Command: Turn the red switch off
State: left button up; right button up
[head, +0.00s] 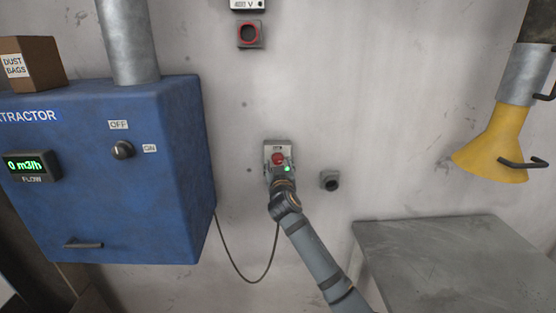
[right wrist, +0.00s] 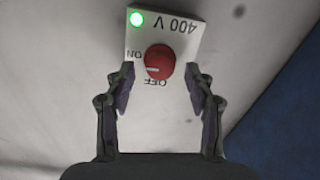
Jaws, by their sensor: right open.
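The red switch (head: 278,158) is a round knob on a pale plate (head: 277,145) on the wall. In the right wrist view the knob (right wrist: 159,62) shows with ON to its left, OFF below it and an upside-down 400 V label. A short white mark shows on the knob's lower left; its exact setting is hard to tell. A green light (right wrist: 137,19) is lit on the plate. My right gripper (right wrist: 160,80) is open, its fingertips on either side of the knob's lower part, with gaps; contact is not visible. In the head view the gripper (head: 281,175) covers the plate's lower part.
A blue extractor box (head: 180,190) with a black OFF/ON knob (head: 122,149) stands left. A dark cable (head: 235,268) hangs below the switch. A grey socket (head: 330,181), a red-ringed socket (head: 249,35), a yellow hood (head: 495,150) and a grey table (head: 450,255) are nearby.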

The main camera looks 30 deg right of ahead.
jog(key=shift+x, duration=0.8)
grip_shut()
